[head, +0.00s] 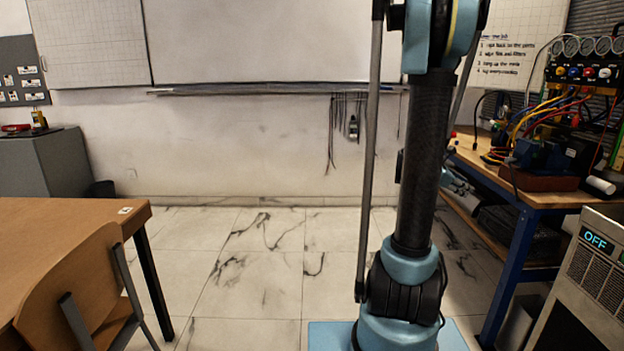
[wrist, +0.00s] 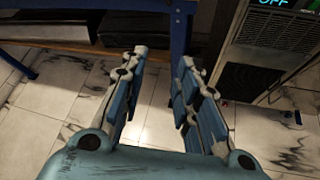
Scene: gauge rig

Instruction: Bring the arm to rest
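My arm (head: 425,150) stands upright right of centre in the head view, with light blue joints and a dark tube. Its upper end runs out of the top of the picture. In the wrist view my gripper (wrist: 162,60) has its two blue-and-white fingers apart, with bare floor showing between them. Nothing is held between the fingers. The fingers point toward the workbench leg and the grey unit, and appear clear of both.
A wooden workbench (head: 485,172) with a blue frame carries gauges (head: 590,46) and hoses at the right. A grey unit (head: 590,265) reading OFF stands at the right front. A brown table (head: 60,215) and chair (head: 75,285) are at left. Tiled floor (head: 260,260) between is clear.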

